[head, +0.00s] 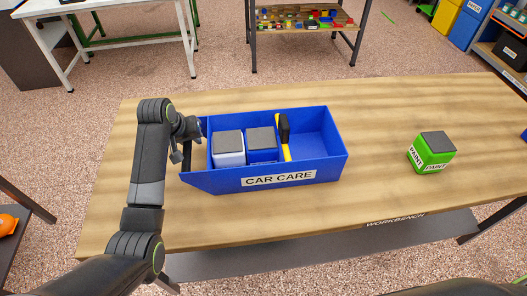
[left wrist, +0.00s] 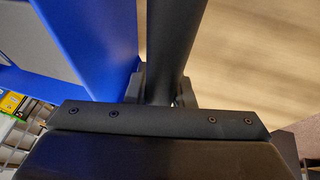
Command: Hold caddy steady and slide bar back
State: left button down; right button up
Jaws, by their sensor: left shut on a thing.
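The blue caddy (head: 334,160), labelled CAR CARE, stands upright on the workbench. It holds two dark-topped boxes, one whitish (head: 229,157) and one blue (head: 262,155), and a black-and-yellow tool (head: 284,138) leaning upright beside them. My left gripper (head: 184,147) is at the caddy's left end. In the left wrist view (left wrist: 165,88) its fingers are shut on a dark bar (left wrist: 178,40), which runs next to a blue wall of the caddy (left wrist: 97,45). In the head view the bar is mostly hidden by the gripper. My right gripper is not in view.
A shelf with small coloured parts (head: 305,18) and a white table (head: 105,20) stand behind.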

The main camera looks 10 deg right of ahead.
pick_arm(q)
jog(key=shift+s+f, duration=0.15)
jog(key=shift+f, duration=0.1)
dwell(0.6)
